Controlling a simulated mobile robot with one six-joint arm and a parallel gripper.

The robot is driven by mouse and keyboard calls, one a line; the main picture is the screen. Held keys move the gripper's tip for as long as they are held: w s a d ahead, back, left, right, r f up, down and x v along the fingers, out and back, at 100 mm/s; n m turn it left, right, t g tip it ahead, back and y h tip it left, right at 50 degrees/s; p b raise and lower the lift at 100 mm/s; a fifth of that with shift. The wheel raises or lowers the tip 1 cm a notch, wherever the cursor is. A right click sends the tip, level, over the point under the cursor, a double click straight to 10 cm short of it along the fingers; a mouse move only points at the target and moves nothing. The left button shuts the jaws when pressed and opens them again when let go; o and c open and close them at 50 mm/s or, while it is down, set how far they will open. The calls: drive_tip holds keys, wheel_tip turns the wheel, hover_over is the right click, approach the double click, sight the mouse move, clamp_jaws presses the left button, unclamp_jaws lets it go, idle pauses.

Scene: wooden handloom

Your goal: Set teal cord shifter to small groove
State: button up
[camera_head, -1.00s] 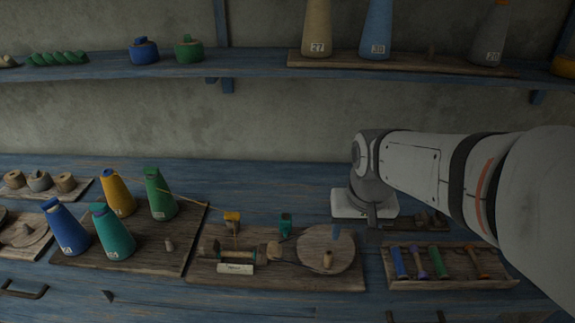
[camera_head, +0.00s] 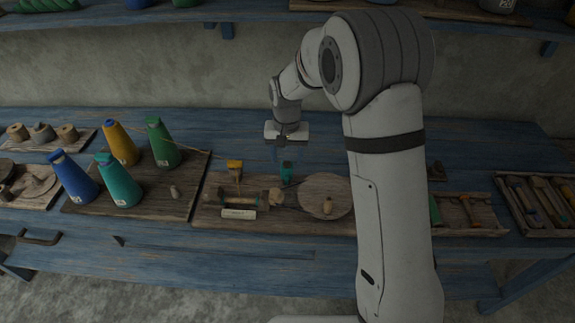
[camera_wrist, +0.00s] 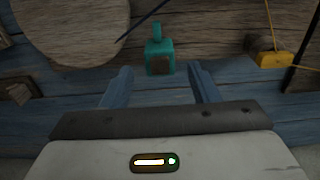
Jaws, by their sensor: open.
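The teal cord shifter (camera_head: 286,173) stands at the back edge of the wooden winder board (camera_head: 215,214), left of the round disc (camera_head: 325,190). In the wrist view the shifter (camera_wrist: 160,56) is upright, a small block with a narrower top and a dark square on its face. My gripper (camera_head: 287,153) hangs over the bench just behind it in the head view. In the wrist view my gripper (camera_wrist: 162,76) is open and empty, its two blue fingers on either side of the shifter's line and apart from it. The grooves cannot be made out.
A yellow shifter (camera_head: 235,167) stands left of the teal one. Yellow (camera_head: 120,144), green, blue and teal cones stand on a board at left. A thread runs from the cones towards the yellow shifter. A tool tray (camera_head: 540,228) lies at right. The blue bench (camera_head: 225,135) behind is clear.

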sight(287, 163)
drive_tip(key=shift+f, duration=2.35)
drive_tip(key=shift+c, duration=0.2)
